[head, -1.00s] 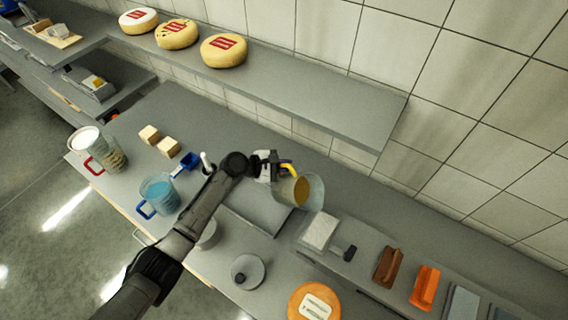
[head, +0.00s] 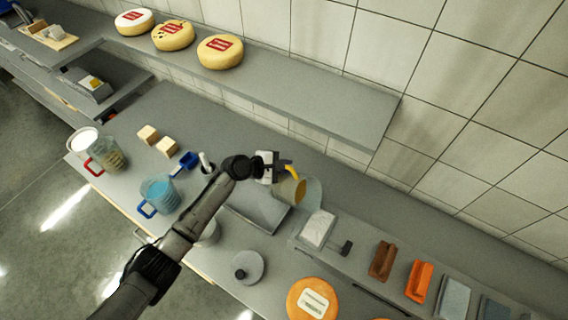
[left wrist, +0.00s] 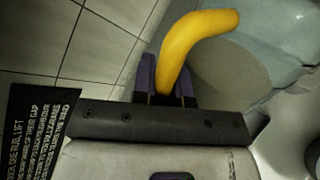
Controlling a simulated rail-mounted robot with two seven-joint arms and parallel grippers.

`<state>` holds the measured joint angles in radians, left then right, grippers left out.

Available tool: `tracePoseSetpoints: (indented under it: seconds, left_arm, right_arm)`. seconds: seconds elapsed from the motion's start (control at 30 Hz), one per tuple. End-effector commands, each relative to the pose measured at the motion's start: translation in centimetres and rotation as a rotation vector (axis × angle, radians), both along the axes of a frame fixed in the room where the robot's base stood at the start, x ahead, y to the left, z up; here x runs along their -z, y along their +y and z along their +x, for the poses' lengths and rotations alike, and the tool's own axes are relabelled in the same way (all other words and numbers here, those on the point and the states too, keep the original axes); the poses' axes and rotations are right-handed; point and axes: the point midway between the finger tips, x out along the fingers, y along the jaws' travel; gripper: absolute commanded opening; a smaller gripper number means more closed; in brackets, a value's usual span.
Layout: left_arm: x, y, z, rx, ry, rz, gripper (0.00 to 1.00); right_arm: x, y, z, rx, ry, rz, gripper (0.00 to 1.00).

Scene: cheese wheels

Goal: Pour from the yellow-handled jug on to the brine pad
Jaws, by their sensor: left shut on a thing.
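The yellow-handled jug (head: 312,194) is clear, with brownish-yellow content low in it. It is held above the counter and looks tilted in the head view. My left gripper (head: 279,170) is shut on its yellow handle. In the left wrist view the yellow handle (left wrist: 190,45) stands between the dark purple fingers (left wrist: 166,88), and the clear jug wall (left wrist: 285,45) shows at the right. A whitish pad (head: 318,228), which may be the brine pad, lies just right of and below the jug in the head view. My right gripper is not in view.
A blue-handled jug (head: 158,194) and a red-handled jug (head: 107,153) stand at the left. A grey tray (head: 256,208) lies below the held jug. A cheese wheel (head: 312,300) sits in front; brushes (head: 383,261) are at the right. A shelf (head: 310,108) overhangs behind.

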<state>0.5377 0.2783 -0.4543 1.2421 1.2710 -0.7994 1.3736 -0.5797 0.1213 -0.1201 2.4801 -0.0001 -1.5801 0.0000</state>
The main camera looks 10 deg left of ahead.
Motion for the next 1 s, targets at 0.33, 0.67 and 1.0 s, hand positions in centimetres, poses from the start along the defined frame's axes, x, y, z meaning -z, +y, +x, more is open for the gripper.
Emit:
tracePoseSetpoints:
  seconds: [0.33, 0.67, 1.0]
  left_arm:
    - [-0.5, -0.4, -0.1, -0.001, -0.019, 0.024, 0.0]
    - [-0.6, -0.6, -0.2, -0.001, -0.03, 0.041, 0.0]
    - [-0.8, -0.7, -0.3, 0.002, -0.041, 0.057, 0.0]
  right_arm:
    - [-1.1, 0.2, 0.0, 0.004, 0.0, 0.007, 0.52]
    - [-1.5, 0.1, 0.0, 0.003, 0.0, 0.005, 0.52]
    - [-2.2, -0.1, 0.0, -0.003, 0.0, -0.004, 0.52]
